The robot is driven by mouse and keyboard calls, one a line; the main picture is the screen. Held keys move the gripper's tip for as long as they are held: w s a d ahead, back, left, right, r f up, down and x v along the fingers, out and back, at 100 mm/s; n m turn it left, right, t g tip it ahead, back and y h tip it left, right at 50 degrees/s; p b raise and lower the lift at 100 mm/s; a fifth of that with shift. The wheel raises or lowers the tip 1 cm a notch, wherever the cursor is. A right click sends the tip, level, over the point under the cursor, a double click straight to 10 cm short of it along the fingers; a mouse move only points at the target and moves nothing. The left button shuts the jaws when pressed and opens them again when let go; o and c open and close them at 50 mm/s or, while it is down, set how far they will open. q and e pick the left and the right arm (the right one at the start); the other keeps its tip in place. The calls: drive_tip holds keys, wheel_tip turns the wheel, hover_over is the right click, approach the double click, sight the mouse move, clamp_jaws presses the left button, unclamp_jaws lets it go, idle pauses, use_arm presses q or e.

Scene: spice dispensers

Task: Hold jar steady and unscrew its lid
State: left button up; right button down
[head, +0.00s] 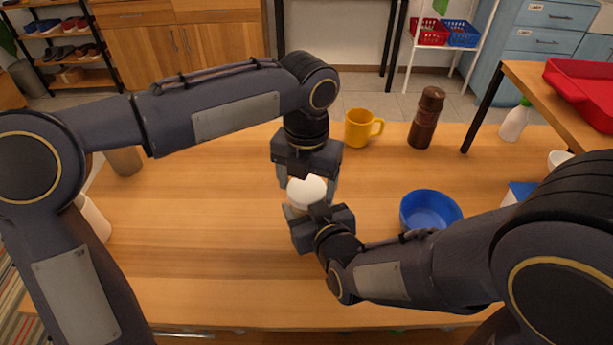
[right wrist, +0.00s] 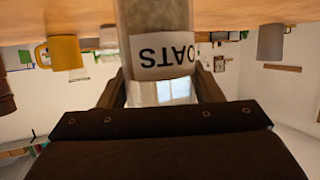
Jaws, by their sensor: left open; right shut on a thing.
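A jar with a white lid (head: 307,190) stands near the middle of the wooden table. In the right wrist view the jar (right wrist: 157,50) shows upside down, with a white label reading OATS. My right gripper (head: 302,212) is shut on the jar from the near side; its fingers (right wrist: 165,88) lie on both sides of the jar. My left gripper (head: 308,178) points down from above, open, with its fingers on either side of the lid. I cannot tell whether they touch the lid. The lower jar is mostly hidden by my right gripper in the head view.
A yellow mug (head: 360,128) and a brown grinder (head: 426,118) stand behind the jar. A blue bowl (head: 430,209) sits to its right, near my right forearm. The table (head: 190,225) left of the jar is clear. A red tray (head: 580,90) lies on a side table.

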use_arm(q)
drive_tip(key=c, duration=0.8)
drive_tip(key=n, duration=0.3)
drive_tip(key=shift+r, duration=0.1)
drive_tip(key=n, duration=0.5)
drive_tip(key=shift+n, duration=0.4)
drive_tip(key=n, duration=0.4)
drive_tip(key=shift+n, duration=0.4)
drive_tip(key=n, duration=0.3)
drive_tip(key=o, duration=1.1)
